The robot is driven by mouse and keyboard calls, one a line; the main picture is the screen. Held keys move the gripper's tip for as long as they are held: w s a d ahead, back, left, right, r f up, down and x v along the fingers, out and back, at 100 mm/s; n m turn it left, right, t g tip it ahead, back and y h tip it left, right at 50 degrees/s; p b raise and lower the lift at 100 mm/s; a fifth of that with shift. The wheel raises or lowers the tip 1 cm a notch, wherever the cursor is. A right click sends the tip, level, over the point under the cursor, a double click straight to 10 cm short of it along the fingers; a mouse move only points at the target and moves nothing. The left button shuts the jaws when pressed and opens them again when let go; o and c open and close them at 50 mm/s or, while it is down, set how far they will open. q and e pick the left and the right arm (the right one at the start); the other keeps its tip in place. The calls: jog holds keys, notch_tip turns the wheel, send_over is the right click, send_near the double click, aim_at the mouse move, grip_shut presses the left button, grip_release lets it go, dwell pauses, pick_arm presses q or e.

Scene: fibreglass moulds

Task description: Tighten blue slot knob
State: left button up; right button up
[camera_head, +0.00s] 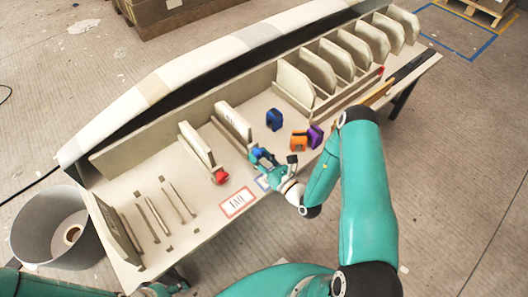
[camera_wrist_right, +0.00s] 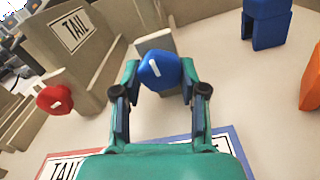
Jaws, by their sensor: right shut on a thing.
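The blue slot knob (camera_wrist_right: 160,70) has a faceted head with a white mark on its face. It sits at the end of an upright beige slot panel (camera_wrist_right: 157,45). In the wrist view my right gripper (camera_wrist_right: 158,78) has one finger on each side of the knob and is shut on it. In the head view my right gripper (camera_head: 262,157) is at the table's front part, and it partly hides the blue knob. A red knob (camera_head: 220,175) sits on the neighbouring panel to the left; it also shows in the wrist view (camera_wrist_right: 55,98).
A blue block (camera_head: 273,119), an orange block (camera_head: 298,140) and a purple block (camera_head: 315,136) stand right of the gripper. A red-bordered TAIL card (camera_head: 237,202) lies in front. Several upright panels (camera_head: 335,65) stand at the right. A grey bin (camera_head: 50,235) stands left.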

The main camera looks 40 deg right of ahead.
jog(key=m, duration=0.2)
jog(key=r+m+p, duration=0.1)
jog(key=m, duration=0.1)
jog(key=shift+w+d+m, duration=0.1)
jog(key=shift+m, duration=0.2)
jog(key=m+p, duration=0.1)
jog(key=m, duration=0.2)
jog(key=shift+d+m, duration=0.1)
jog(key=shift+m, duration=0.3)
jog(key=m+p, duration=0.1)
jog(key=m, duration=0.3)
jog(key=shift+f, duration=0.1)
jog(key=shift+d+m, duration=0.1)
jog(key=shift+m, duration=2.1)
jog(key=shift+f, duration=0.1)
jog(key=o, duration=1.1)
jog(key=shift+c, duration=0.2)
jog(key=shift+o, duration=0.5)
jog(key=shift+a, duration=0.2)
